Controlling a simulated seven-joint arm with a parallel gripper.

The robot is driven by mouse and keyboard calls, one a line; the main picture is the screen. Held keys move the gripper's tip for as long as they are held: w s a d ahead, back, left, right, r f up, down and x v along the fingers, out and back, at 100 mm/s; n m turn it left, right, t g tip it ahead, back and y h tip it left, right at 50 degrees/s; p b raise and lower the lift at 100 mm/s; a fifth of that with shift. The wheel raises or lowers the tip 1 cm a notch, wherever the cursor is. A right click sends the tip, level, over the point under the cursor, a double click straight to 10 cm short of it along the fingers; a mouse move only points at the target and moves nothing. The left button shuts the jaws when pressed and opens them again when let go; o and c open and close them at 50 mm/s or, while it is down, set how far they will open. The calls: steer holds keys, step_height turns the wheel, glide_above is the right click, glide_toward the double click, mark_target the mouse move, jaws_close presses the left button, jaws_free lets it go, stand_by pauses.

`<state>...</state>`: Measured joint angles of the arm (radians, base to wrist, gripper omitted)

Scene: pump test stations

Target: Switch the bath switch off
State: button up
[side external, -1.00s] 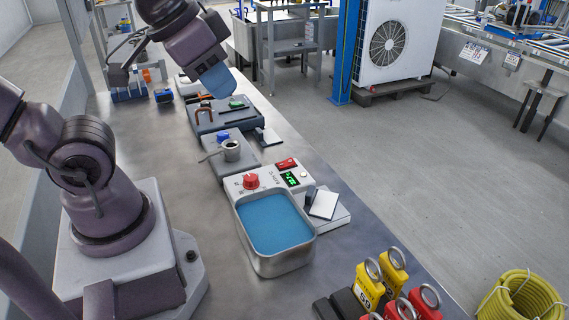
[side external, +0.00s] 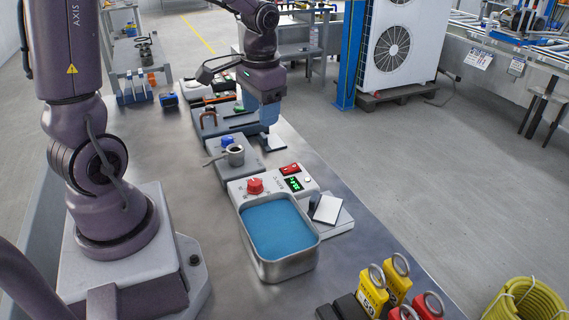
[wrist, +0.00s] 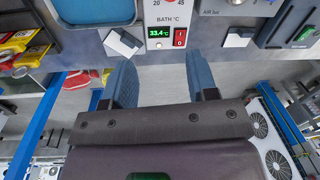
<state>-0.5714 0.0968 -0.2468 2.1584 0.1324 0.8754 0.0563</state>
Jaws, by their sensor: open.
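The bath switch (side external: 289,168) is a small red rocker on the light control panel behind the blue-filled bath (side external: 313,250). In the wrist view the red switch (wrist: 180,37) sits right of the green display (wrist: 158,32), which reads 33.4 under "BATH °C". Which way the rocker is tipped I cannot tell. My gripper (side external: 268,128) points down, above the grey stations behind the bath panel, apart from the switch. In the wrist view my gripper (wrist: 163,75) shows two blue fingers spread apart with nothing between them; the switch lies beyond them.
A red knob (side external: 256,186) is on the bath panel. A white tilted plate (side external: 326,208) stands right of the bath.

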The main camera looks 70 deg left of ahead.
steer(key=h, duration=0.1)
glide_above(285, 170)
steer(key=s+d, duration=0.2)
steer(key=s, duration=0.2)
step_height(285, 170, down, 7)
steer(key=w+a+m, duration=0.2)
steer(key=w, duration=0.2)
step_height(285, 170, down, 14)
steer(key=shift+a+r, duration=0.1)
steer(key=shift+r, duration=0.15)
